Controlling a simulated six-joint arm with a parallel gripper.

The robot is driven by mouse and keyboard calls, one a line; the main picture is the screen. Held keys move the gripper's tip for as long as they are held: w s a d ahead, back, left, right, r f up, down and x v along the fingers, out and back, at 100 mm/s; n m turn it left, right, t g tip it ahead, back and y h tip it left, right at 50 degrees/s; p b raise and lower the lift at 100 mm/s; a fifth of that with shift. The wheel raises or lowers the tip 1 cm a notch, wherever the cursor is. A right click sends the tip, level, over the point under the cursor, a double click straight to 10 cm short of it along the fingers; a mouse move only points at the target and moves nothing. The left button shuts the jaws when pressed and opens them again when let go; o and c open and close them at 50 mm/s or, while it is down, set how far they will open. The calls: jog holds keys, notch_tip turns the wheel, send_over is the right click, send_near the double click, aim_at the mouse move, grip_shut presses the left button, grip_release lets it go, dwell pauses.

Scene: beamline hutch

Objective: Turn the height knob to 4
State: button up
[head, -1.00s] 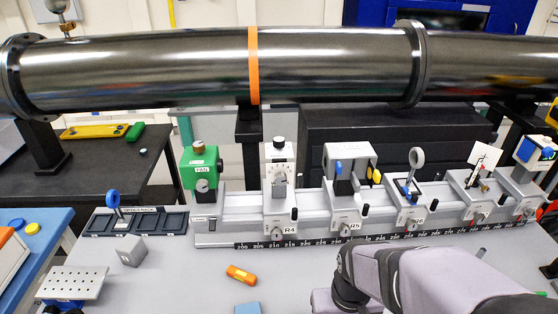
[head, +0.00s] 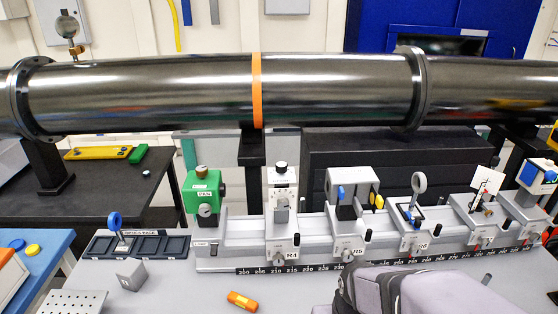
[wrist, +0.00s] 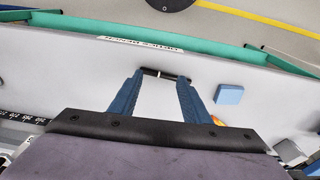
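The R4 unit (head: 271,233) stands on the rail in the head view. It has a pale scale plate with a small dial knob (head: 282,204) on its front and a dark-topped knob (head: 281,168) above. I cannot tell which of these is the height knob, and their markings are too small to read. My gripper (wrist: 160,76) is open in the wrist view, its two blue fingers apart, pointing over the grey bench. A short dark rod shows near the fingertips; I see no grip on it.
A green PAN unit (head: 203,196) stands left of R4. The R5 unit (head: 347,243) and R6 unit (head: 413,238) stand to its right. A large dark pipe (head: 180,90) runs above. An orange block (head: 243,301) and grey cube (head: 131,274) lie in front of the rail.

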jog(key=w+r+t, duration=0.3)
jog(key=w+r, duration=0.1)
jog(key=w, duration=0.5)
jog(key=n+t+y+p, duration=0.1)
jog(key=n+t+p, duration=0.2)
jog(key=t, duration=0.7)
send_near(283, 169)
jog(key=w+d+f, duration=0.3)
jog(key=d, duration=0.2)
jog(key=w+a+r+t+y, duration=0.1)
jog(key=w+a+r, duration=0.1)
jog(key=w+a+r+t+y+p, duration=0.1)
jog(key=w+a+t, duration=0.1)
jog(key=shift+w+a+r, duration=0.2)
jog(key=shift+w+r, duration=0.05)
jog(key=shift+r, duration=0.1)
jog(key=f, duration=0.3)
jog(key=shift+a+m+y, duration=0.3)
jog(key=shift+a+y, duration=0.05)
jog(key=shift+y, duration=0.05)
jog(key=shift+w+a+f, duration=0.1)
jog(key=shift+f, duration=0.4)
jog(key=shift+w+r, duration=0.1)
jog(key=shift+w, duration=0.1)
jog(key=shift+p+x, duration=1.75)
jog(key=shift+x, duration=1.7)
jog(key=shift+c, duration=0.3)
